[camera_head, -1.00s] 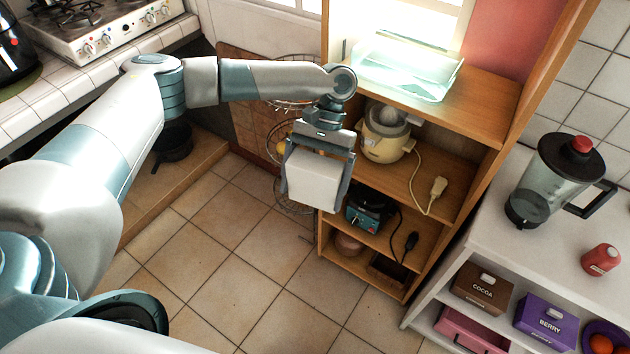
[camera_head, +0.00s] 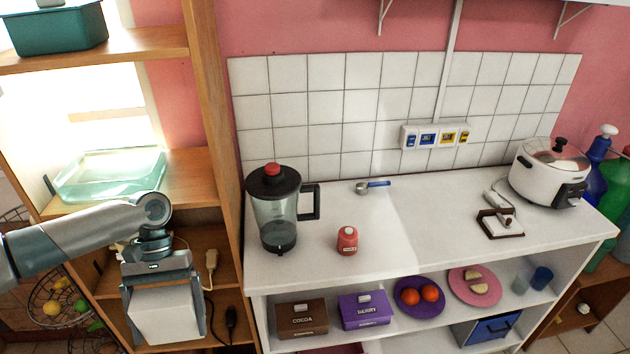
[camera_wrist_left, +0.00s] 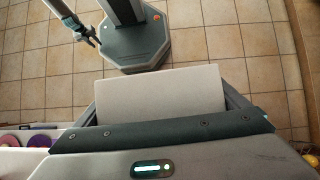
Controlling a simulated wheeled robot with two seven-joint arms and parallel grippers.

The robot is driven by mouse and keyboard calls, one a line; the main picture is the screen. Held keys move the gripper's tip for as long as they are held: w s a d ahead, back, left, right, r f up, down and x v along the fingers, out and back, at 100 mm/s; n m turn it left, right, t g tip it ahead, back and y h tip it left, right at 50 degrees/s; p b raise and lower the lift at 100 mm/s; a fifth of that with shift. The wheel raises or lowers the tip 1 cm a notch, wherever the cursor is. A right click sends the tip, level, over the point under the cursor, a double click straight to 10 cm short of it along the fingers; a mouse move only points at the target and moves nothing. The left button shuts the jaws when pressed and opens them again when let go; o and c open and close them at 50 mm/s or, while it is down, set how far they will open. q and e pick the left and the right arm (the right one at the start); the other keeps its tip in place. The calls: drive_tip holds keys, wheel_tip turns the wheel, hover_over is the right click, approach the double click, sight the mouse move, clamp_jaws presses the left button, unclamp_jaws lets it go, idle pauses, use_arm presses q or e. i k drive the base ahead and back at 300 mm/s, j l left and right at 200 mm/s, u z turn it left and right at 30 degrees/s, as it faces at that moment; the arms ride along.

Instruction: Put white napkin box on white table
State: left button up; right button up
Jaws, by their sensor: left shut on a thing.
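My left gripper (camera_head: 165,309) is shut on the white napkin box (camera_head: 166,314), with one finger on each side of it. They hang in front of the open wooden shelf, at the lower left of the head view. The box also shows between the fingers in the left wrist view (camera_wrist_left: 162,95), with tiled floor below it. The white table (camera_head: 370,215) stands to the right of the shelf, apart from the box. My right gripper shows in the left wrist view (camera_wrist_left: 88,36), over the floor; its jaws are too small to judge.
On the table stand a blender (camera_head: 277,212), a red jar (camera_head: 347,240), a scoop (camera_head: 372,187), a small brown-edged holder (camera_head: 500,224) and a white cooker (camera_head: 548,175). The front middle of the top is clear. The wooden shelf's upright (camera_head: 222,160) rises between box and table.

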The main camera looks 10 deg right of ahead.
sight(395, 244)
drive_tip(key=k+l+z, duration=0.1)
drive_tip(key=l+z, duration=0.2)
drive_tip(key=l, duration=0.55)
drive_tip(key=l+z, duration=0.35)
drive_tip(key=l, duration=0.5)
